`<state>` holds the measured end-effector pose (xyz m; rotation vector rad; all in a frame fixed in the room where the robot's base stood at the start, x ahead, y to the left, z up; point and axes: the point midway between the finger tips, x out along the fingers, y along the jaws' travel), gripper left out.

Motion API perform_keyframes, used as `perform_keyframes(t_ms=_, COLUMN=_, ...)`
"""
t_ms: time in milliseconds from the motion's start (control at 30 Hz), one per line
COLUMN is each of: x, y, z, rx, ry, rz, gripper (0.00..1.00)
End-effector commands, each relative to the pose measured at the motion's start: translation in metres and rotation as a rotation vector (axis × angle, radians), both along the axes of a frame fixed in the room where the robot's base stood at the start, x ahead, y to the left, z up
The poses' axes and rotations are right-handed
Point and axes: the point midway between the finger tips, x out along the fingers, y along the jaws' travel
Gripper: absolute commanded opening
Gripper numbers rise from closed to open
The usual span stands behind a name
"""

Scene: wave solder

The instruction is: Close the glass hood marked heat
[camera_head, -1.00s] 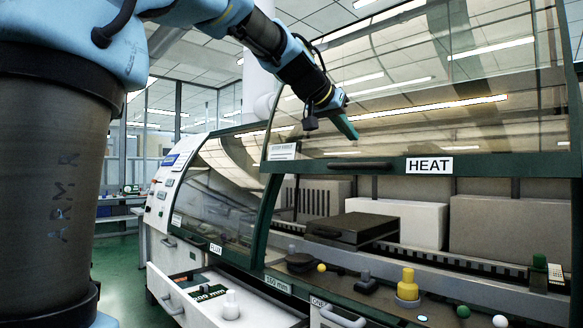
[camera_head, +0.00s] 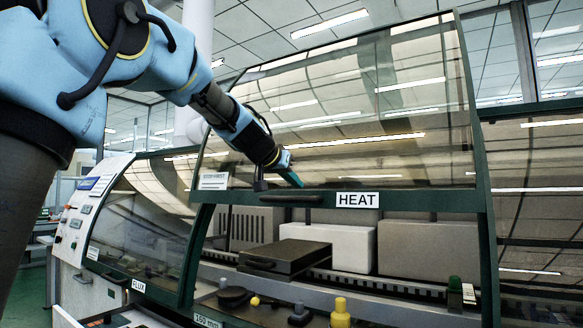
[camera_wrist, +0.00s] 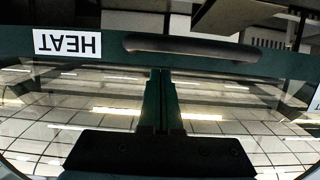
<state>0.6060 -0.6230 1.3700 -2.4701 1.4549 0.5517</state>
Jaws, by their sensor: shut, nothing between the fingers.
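The glass hood marked HEAT (camera_head: 400,135) is raised, with an open gap below its green lower frame. The white HEAT label (camera_head: 357,200) and a dark bar handle (camera_head: 291,198) are on that frame; the handle also shows in the wrist view (camera_wrist: 190,46), where the label appears upside down. My gripper (camera_head: 297,181) is shut and empty, in front of the glass just above the handle. In the wrist view the closed fingers (camera_wrist: 162,75) point at the frame beside the handle. I cannot tell whether they touch it.
Inside the open bay are a dark box (camera_head: 285,257) and pale blocks (camera_head: 348,247). A yellow knob-like piece (camera_head: 341,312) stands at the front. The hood marked FLUX (camera_head: 140,235) at the left is down. An open drawer (camera_head: 110,318) sticks out at the lower left.

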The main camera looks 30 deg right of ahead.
Motion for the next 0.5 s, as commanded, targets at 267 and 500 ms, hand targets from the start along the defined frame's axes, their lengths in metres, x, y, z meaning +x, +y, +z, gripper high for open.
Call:
perform_keyframes(t_ms=267, x=-0.001, y=0.0019, z=-0.0107, rx=0.001, ry=0.001, rz=0.001, gripper=0.0)
perform_keyframes(t_ms=500, x=-0.001, y=0.002, z=-0.0109, rx=0.001, ry=0.001, rz=0.001, gripper=0.0)
